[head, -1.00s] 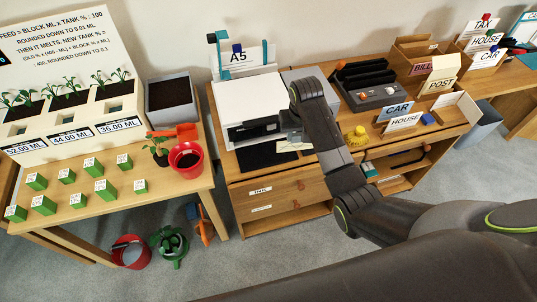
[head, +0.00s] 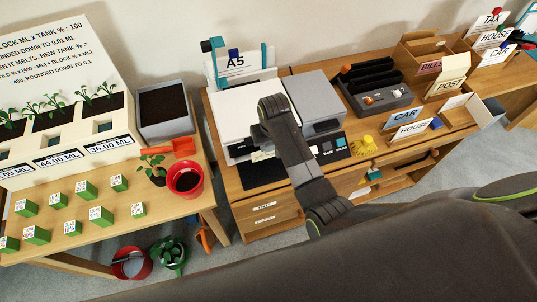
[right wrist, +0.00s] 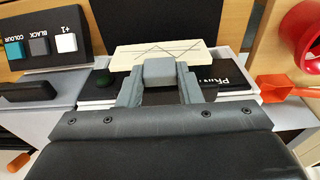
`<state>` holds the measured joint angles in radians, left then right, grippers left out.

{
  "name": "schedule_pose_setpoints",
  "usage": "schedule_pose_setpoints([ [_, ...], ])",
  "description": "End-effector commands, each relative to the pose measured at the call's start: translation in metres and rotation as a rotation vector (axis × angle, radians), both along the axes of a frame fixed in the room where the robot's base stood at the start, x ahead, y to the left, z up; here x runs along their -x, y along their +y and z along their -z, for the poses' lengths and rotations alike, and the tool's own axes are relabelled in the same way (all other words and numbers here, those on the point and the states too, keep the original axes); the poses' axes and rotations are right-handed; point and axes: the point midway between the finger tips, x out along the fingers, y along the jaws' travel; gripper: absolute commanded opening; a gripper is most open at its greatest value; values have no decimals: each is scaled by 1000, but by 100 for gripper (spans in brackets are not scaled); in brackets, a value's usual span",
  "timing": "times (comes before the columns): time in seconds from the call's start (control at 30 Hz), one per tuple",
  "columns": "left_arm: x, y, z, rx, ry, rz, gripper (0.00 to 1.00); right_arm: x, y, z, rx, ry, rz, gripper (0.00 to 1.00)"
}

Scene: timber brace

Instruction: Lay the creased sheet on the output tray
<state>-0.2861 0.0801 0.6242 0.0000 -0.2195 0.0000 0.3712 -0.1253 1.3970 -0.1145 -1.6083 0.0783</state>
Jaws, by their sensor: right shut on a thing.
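My right gripper (head: 258,136) is over the front of the white printer (head: 235,108) in the head view. In the right wrist view the right gripper (right wrist: 160,78) is shut on the creased sheet (right wrist: 155,54), a small cream sheet with dark crossing lines. The black output tray (head: 262,173) lies flat in front of the printer. In the right wrist view the tray (right wrist: 145,18) shows just beyond the sheet, and the sheet's far edge overlaps it in the picture. Contact cannot be told. My left gripper is not in view.
A button panel (head: 328,149) and a yellow object (head: 363,145) are right of the tray. A grey box (head: 314,100) stands beside the printer. A red pot (head: 185,178) and an orange scoop (head: 170,147) are on the left table, across a gap.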

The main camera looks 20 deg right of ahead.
Motion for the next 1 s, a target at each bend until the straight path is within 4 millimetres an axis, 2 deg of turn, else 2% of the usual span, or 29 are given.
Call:
schedule_pose_setpoints([
  [0.1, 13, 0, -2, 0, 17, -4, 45, 1, 0, 18, 0, 3, 0, 10],
  [0.3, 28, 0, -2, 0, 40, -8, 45, 0, 0, 34, 0, 1, 0, 10],
  [0.6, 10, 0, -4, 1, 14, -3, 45, 0, 0, 67, 0, -1, 1, 10],
  [1.0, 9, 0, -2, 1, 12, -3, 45, 0, -1, 73, 0, -1, 1, 10],
])
